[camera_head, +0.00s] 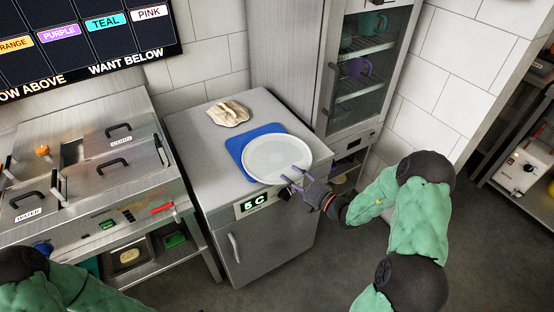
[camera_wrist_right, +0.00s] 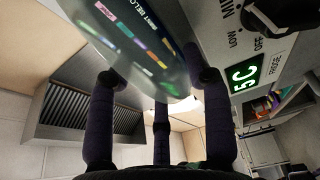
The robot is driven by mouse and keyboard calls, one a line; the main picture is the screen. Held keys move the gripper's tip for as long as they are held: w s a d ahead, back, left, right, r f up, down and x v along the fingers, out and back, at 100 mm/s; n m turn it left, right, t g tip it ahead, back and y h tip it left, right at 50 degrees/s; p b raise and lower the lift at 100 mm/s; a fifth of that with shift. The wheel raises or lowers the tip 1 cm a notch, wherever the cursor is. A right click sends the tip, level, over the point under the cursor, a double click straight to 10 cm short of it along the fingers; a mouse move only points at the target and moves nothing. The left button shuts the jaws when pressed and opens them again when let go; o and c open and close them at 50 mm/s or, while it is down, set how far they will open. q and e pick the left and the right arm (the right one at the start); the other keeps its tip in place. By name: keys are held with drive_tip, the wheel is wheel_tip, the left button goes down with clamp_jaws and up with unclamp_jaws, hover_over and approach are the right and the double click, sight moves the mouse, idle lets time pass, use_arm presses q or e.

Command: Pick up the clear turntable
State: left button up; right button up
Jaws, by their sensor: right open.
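The clear turntable (camera_head: 277,158) is a round, pale, see-through disc on top of the steel fridge, partly over a blue board (camera_head: 236,146). In the right wrist view the turntable (camera_wrist_right: 135,35) shows from below, reflecting the coloured menu screen. My right gripper (camera_head: 294,180) is open at the turntable's near right rim, with its purple fingers pointing at it. In the right wrist view the fingers (camera_wrist_right: 155,82) are spread around the rim area; I cannot tell whether they touch. My left arm shows at the bottom left, and its gripper's jaws cannot be made out.
A crumpled beige cloth-like thing (camera_head: 229,113) lies at the back of the fridge top (camera_head: 190,130). The fridge display (camera_head: 254,203) reads 5 C. A glass-door cabinet (camera_head: 364,70) with mugs stands behind right. A steel counter with lidded wells (camera_head: 90,165) is at left.

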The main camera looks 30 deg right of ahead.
clamp_jaws()
drive_tip(key=shift+r, duration=0.25)
drive_tip(key=shift+r+p, duration=0.3)
drive_tip(key=shift+p, duration=0.05)
wheel_tip(320, 180, up, 2)
drive_tip(key=shift+r+p, duration=0.25)
drive_tip(key=shift+p, duration=0.6)
drive_tip(key=s+r+p, duration=0.6)
drive_tip(key=s+r, duration=0.3)
drive_tip(key=s, duration=0.5)
drive_tip(key=shift+a+r, duration=0.2)
drive_tip(key=shift+r, duration=0.1)
